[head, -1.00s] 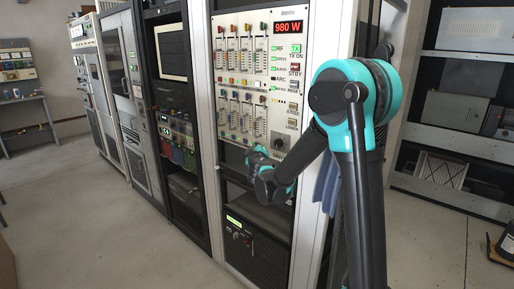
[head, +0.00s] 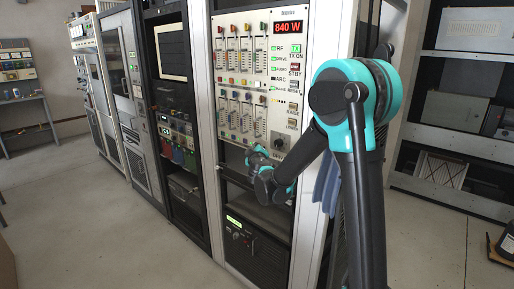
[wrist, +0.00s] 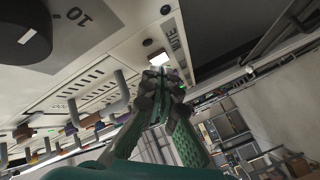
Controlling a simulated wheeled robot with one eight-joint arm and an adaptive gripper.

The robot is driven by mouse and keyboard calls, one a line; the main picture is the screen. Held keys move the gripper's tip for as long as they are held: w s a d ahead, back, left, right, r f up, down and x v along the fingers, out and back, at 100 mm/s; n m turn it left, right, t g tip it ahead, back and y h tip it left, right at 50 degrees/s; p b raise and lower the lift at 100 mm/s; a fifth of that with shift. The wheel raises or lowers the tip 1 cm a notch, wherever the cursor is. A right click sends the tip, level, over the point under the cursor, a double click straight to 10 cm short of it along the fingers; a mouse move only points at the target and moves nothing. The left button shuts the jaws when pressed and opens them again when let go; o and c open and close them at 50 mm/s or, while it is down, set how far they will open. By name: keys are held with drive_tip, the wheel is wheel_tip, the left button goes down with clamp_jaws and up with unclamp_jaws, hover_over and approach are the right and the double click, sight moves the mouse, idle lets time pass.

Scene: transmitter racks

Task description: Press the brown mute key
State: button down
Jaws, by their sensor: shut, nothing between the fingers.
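The grey-white control panel (head: 262,110) fills the upper part of the middle rack in the head view. My gripper (head: 252,152) is at its lower left edge, pointing toward it. In the wrist view the gripper (wrist: 163,88) is shut and empty, with its fingertips close to the panel face (wrist: 110,72). A label (wrist: 173,40) by the fingertips seems to end in "UTE". A small pale key (wrist: 158,58) shows just beyond them. I cannot make out a brown key; the fingertips may hide it. Contact with the panel cannot be told.
Fader caps (wrist: 72,112) stick out left of the fingers in the wrist view, and a large dark knob (wrist: 24,32) is at upper left. The red display (head: 288,27) reads 840 W. An open shelf bay lies below the panel, and the floor (head: 110,235) on the left is clear.

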drive_tip(key=shift+s+a, duration=0.1)
drive_tip(key=shift+s+a, duration=0.9)
drive_tip(key=shift+s, duration=0.25)
drive_tip(key=shift+s+a, duration=0.85)
drive_tip(key=shift+s, duration=0.3)
